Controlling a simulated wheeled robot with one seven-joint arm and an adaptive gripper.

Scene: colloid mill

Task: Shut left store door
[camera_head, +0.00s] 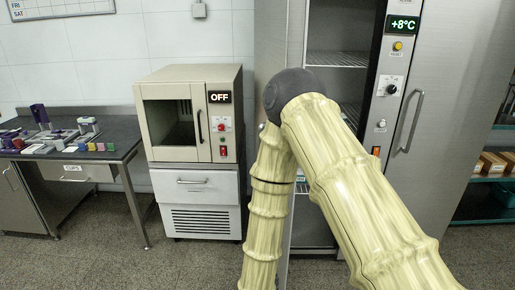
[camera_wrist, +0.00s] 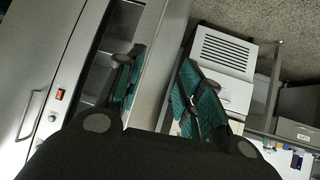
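The tall steel store stands at the right of the head view, with its left compartment (camera_head: 338,45) open and wire shelves showing inside. The left store door (camera_head: 278,40) is swung open toward me at the left of this opening, and my arm covers much of it. In the wrist view, my gripper (camera_wrist: 162,88) has its two teal-padded fingers spread apart. The grey left door panel (camera_wrist: 165,50) runs between them, with one finger on the compartment side and the other on the outer side. I cannot tell whether they touch it. My gripper is hidden in the head view.
The store's right door (camera_head: 440,110) is shut, with a vertical handle. A control panel (camera_head: 391,85) reading +8°C lies between the doors. A beige oven-like unit (camera_head: 166,78) marked OFF stands left of the open door. A dark table (camera_head: 115,140) is farther left.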

